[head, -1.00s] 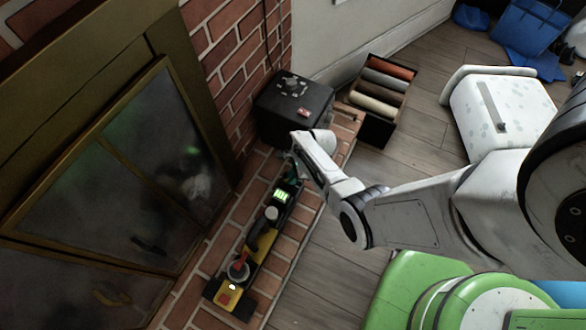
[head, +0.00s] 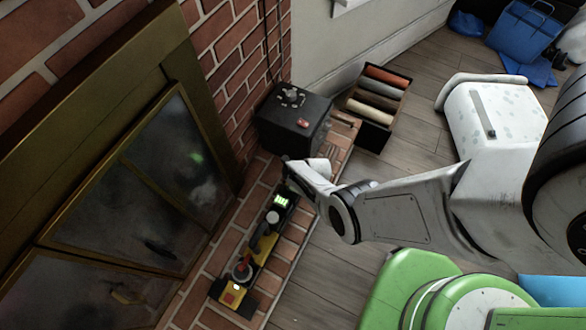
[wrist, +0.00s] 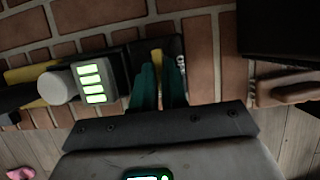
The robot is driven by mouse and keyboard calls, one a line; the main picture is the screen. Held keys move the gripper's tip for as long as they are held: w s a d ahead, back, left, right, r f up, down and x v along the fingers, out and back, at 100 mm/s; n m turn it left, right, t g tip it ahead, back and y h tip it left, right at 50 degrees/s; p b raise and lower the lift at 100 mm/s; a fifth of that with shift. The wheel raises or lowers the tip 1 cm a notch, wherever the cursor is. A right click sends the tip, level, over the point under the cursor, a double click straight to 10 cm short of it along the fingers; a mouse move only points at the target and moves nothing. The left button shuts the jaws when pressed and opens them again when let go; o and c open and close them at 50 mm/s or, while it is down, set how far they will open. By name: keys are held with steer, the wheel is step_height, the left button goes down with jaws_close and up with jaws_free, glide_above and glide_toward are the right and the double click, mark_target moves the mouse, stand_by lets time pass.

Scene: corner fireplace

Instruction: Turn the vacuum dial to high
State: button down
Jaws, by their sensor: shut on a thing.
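A long black and yellow control panel (head: 260,243) lies on the brick hearth. It has a lit green display (head: 281,200), also in the wrist view (wrist: 93,82), and a pale round knob (head: 271,217). My gripper (wrist: 161,68) has teal fingers close together at the panel's end beyond the display. In the head view my gripper (head: 287,167) is at the panel's far end, partly hidden by my wrist.
A black box (head: 290,120) stands on the hearth just beyond my gripper. A tray of coloured rolls (head: 358,110) is behind it. The glass fireplace doors (head: 150,180) are left of the panel.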

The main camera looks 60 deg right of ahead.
stand_by(0.3)
steer(key=c, duration=1.2)
jaws_free()
steer(key=shift+o, duration=0.2)
steer(key=p+v, duration=0.9)
steer(key=v, duration=0.1)
steer(key=shift+r, duration=0.4)
